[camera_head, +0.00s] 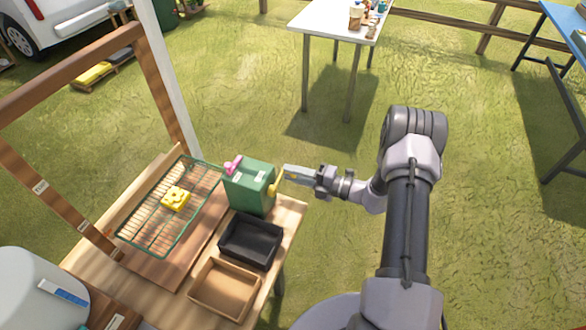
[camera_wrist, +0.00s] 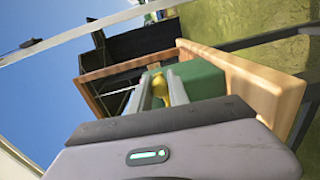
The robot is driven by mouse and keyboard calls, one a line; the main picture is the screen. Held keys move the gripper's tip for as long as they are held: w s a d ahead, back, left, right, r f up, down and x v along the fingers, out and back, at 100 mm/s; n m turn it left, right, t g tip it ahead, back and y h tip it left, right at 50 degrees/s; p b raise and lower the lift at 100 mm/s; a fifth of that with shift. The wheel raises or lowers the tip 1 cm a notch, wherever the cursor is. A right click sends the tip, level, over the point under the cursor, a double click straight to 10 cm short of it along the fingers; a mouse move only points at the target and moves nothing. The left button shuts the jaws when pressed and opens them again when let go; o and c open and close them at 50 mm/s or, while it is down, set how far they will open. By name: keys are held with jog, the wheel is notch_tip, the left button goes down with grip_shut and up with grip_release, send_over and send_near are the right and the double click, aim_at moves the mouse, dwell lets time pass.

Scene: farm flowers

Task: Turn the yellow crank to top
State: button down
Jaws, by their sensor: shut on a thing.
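The yellow crank (camera_head: 275,184) is on the right side of a green box (camera_head: 249,187) that stands on the wooden table. My gripper (camera_head: 287,176) reaches in from the right and is shut on the crank. In the wrist view my gripper's fingers (camera_wrist: 160,92) lie on either side of the yellow crank (camera_wrist: 176,90), in front of the green box (camera_wrist: 203,80). The fingers and the tilted view hide part of the crank, so its exact angle is hard to tell. A pink piece (camera_head: 233,164) sits on the box's upper left.
A wire rack (camera_head: 160,225) with a yellow block (camera_head: 175,198) lies left of the box. A black tray (camera_head: 250,241) and a brown tray (camera_head: 224,288) stand in front of it. A wooden frame and post rise at left. Open grass lies to the right.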

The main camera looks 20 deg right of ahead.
jog(key=shift+f+m, duration=0.75)
jog(key=shift+m, duration=0.35)
jog(key=c, duration=1.3)
grip_release()
jog(key=shift+o, duration=0.2)
jog(key=f+p+v, duration=0.1)
jog(key=p+v, duration=0.1)
jog(key=v, duration=1.5)
jog(key=shift+s+d+r, duration=0.15)
jog(key=shift+d+r, duration=0.05)
jog(key=shift+r, duration=0.35)
